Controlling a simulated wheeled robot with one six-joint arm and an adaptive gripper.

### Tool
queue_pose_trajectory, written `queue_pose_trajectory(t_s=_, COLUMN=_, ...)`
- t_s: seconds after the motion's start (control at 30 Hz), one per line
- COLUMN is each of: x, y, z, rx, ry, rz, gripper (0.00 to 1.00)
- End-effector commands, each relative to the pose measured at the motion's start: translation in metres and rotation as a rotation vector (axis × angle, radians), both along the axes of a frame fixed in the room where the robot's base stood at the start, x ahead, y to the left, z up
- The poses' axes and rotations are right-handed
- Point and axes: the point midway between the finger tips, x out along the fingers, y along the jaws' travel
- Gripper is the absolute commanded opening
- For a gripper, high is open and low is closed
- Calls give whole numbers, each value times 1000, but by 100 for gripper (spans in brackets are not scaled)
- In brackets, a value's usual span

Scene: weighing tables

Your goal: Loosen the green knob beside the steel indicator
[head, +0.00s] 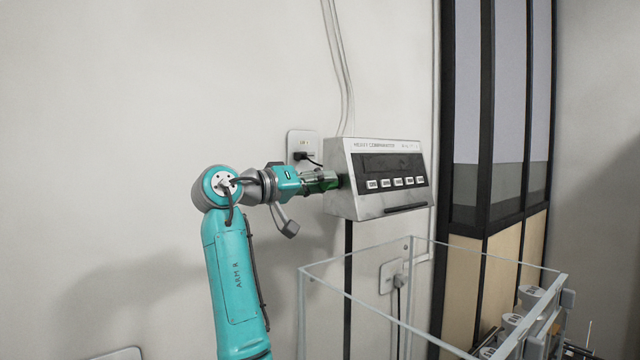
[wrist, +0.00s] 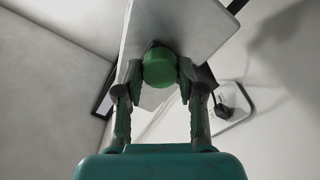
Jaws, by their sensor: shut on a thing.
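The steel indicator (head: 350,205) is a grey box on a dark post, with a dark display and a row of white buttons on its front. The green knob (wrist: 159,68) sits on its side; in the head view only a little green (head: 331,184) shows between the fingers. My gripper (head: 328,181) reaches in from the left, level with the knob. In the wrist view my gripper (wrist: 157,72) has one finger on each side of the knob and is shut on it. The indicator's side face (wrist: 180,25) is just beyond the knob.
A wall socket (head: 303,140) with a black plug is behind my gripper, and cables run up the wall. A glass-walled case (head: 350,285) stands below the indicator, with weights (head: 530,293) at its right. A second socket (head: 388,276) is lower down.

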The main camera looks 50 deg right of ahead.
Motion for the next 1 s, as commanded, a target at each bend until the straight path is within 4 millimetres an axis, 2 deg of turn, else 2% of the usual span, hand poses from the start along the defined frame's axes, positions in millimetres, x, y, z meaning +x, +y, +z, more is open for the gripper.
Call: queue_pose_trajectory(t_s=1.0, x=1, y=0, z=-1, rx=232, ry=897, rz=2, gripper=4)
